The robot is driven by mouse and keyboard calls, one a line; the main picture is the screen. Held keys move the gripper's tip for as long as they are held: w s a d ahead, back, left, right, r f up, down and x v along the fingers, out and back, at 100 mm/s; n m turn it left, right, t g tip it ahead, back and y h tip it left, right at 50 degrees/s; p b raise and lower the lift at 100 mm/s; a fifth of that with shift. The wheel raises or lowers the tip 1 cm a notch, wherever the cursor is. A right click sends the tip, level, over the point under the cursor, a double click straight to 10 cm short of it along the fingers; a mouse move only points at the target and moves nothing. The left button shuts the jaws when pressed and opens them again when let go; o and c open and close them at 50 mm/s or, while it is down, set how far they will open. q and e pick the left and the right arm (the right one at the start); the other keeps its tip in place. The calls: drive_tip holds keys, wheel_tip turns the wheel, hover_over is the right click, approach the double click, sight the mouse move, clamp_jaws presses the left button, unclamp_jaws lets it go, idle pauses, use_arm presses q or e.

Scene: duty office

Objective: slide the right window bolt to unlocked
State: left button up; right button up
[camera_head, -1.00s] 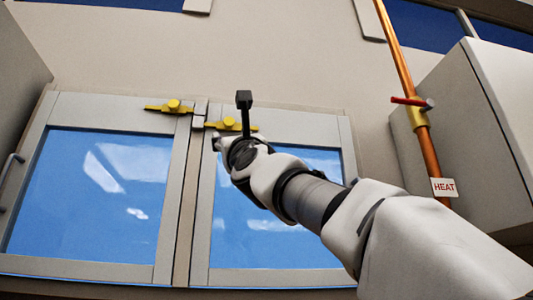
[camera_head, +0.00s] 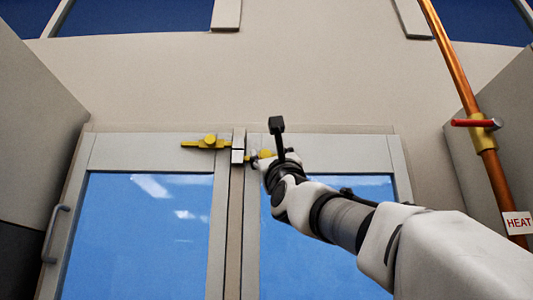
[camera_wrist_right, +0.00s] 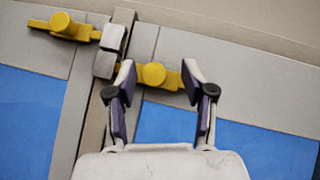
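The right window bolt (camera_wrist_right: 153,74) is yellow with a round knob. In the right wrist view it lies between the two open fingers of my right gripper (camera_wrist_right: 158,85), with its left end close to the silver keeper (camera_wrist_right: 108,48) on the centre post. I cannot tell whether a finger touches it. In the head view the right bolt (camera_head: 266,154) is mostly hidden behind my right gripper (camera_head: 262,160). The left window bolt (camera_head: 207,142) is yellow and sits left of the keeper (camera_head: 238,149). My left gripper is not in view.
Two framed window panes (camera_head: 140,235) show blue glass. A copper pipe (camera_head: 462,75) with a red valve handle (camera_head: 472,123) and a HEAT tag (camera_head: 517,223) runs down at the right. Grey cabinets (camera_head: 35,120) stand at both sides.

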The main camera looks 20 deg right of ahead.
drive_tip(key=shift+w+d+f, duration=0.2)
drive_tip(key=shift+w+d, duration=0.1)
drive_tip(key=shift+d, duration=0.05)
clamp_jaws()
drive_tip(key=shift+s+d+f+h+b, duration=0.1)
drive_tip(key=shift+s+d+h+b, duration=0.1)
drive_tip(key=shift+d+b, duration=0.4)
drive_tip(key=shift+s+d+f+h+b, duration=0.1)
drive_tip(key=shift+s+d+b, duration=0.2)
drive_tip(key=shift+b, duration=0.35)
drive_tip(key=shift+w+d+r, duration=0.15)
drive_tip(key=shift+d+r, duration=0.1)
drive_tip(key=shift+d, duration=0.1)
unclamp_jaws()
drive_tip(key=shift+d, duration=0.2)
drive_tip(key=shift+a, duration=0.15)
